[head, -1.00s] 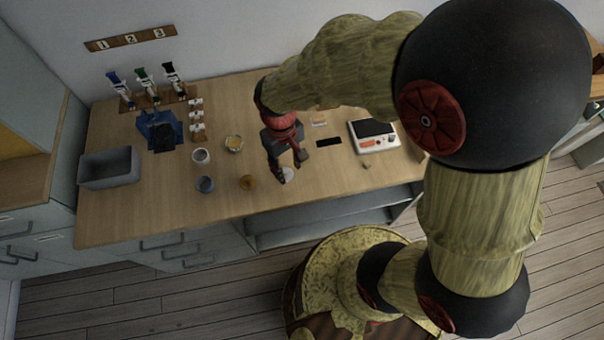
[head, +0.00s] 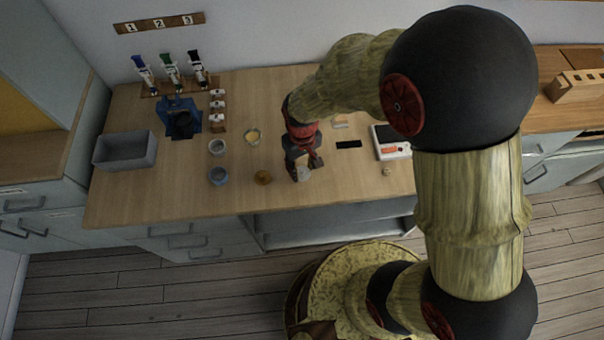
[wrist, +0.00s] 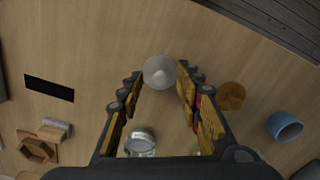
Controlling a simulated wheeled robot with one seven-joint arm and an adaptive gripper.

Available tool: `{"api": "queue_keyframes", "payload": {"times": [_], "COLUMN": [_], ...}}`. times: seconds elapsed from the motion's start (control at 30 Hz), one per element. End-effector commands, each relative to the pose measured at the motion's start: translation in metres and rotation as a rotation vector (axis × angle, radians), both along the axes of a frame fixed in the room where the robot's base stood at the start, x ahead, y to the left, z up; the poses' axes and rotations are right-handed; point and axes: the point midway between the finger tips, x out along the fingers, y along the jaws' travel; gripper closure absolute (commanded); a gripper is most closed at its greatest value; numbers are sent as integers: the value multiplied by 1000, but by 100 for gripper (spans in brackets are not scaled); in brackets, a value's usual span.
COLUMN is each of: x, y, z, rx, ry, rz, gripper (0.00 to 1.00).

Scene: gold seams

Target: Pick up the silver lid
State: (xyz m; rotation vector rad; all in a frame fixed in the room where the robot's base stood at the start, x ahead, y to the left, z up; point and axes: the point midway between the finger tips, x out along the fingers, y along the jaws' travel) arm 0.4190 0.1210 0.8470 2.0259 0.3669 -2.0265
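The silver lid (wrist: 159,72) is a round, pale grey disc lying on the wooden counter. In the head view, the lid (head: 304,175) shows as a small pale spot under my gripper, partly hidden by it. My gripper (head: 304,168) points down over the counter near its front edge. In the wrist view, my gripper (wrist: 160,80) is open, with one finger to the left of the lid and one to the right. Nothing is held between the fingers. I cannot tell how high the fingertips are above the counter.
A glass jar (wrist: 140,143) stands near the lid. An amber disc (wrist: 231,95) and a blue cup (wrist: 284,127) lie to the right in the wrist view. A black slab (wrist: 50,88) is on the left. A white scale (head: 393,142) and grey bin (head: 125,150) are farther off.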

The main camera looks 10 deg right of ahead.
Motion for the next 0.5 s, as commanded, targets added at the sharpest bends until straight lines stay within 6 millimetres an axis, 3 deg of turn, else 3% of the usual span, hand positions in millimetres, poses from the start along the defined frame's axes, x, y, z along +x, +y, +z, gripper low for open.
{"api": "queue_keyframes", "payload": {"times": [0.2,0.5], "x": [0,0], "y": [0,0], "z": [0,0], "rx": [0,0], "ry": [-1,0], "rz": [0,0], "gripper": [66,83]}}
